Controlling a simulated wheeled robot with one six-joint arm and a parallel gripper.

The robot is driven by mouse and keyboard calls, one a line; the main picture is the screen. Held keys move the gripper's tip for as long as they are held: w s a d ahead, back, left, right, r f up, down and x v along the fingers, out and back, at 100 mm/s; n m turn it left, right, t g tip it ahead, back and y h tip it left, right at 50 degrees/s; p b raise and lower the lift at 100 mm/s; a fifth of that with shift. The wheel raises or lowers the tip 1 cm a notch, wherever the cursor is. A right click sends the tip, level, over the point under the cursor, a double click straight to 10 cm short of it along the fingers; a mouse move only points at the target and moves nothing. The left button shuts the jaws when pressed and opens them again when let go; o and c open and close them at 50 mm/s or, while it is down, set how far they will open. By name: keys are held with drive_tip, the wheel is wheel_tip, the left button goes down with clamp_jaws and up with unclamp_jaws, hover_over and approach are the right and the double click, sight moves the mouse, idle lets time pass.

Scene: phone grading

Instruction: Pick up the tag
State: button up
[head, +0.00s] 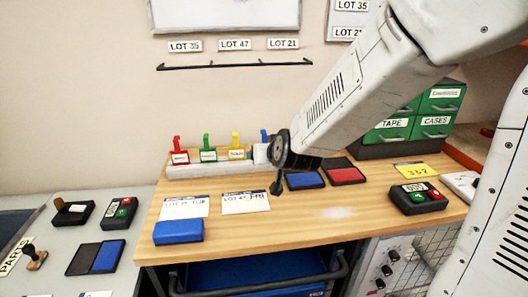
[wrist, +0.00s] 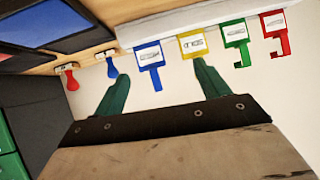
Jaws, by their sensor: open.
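Several coloured tags with white labels stand in a row in a pale rack (head: 210,170) at the back of the wooden table. In the head view they are a red tag (head: 180,156), a green tag (head: 208,154), a yellow tag (head: 237,152) and a blue tag (head: 264,136), the last partly hidden by my arm. In the wrist view the blue tag (wrist: 150,62) shows between the fingers of my gripper (wrist: 159,72). The yellow tag (wrist: 192,44) is close to the right fingertip. My gripper is open, with nothing held. Contact with any tag cannot be told.
Two lot cards (head: 185,207) lie in front of the rack, with a blue box (head: 178,231) nearer the edge. Two small knobbed items, red (wrist: 70,76) and blue (wrist: 111,66), stand beside the rack.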

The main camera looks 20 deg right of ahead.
drive_tip(key=w+t, duration=0.1)
drive_tip(key=w+f+h, duration=0.1)
drive_tip(key=w, duration=0.1)
drive_tip(key=w+d+f+t+h, duration=0.1)
drive_tip(key=shift+w+f+m+t, duration=0.2)
drive_tip(key=shift+f+m+t, duration=0.1)
drive_tip(key=shift+m, duration=0.1)
drive_tip(key=shift+h, duration=0.3)
drive_tip(key=x, duration=0.5)
drive_tip(key=r+x, duration=0.1)
drive_tip(key=x, duration=0.1)
drive_tip(key=shift+w+d+f, duration=0.1)
drive_tip(key=shift+w+d, duration=0.15)
drive_tip(key=shift+w, duration=0.25)
drive_tip(key=c, duration=1)
drive_tip(key=shift+c, duration=0.2)
drive_tip(key=shift+r, duration=0.2)
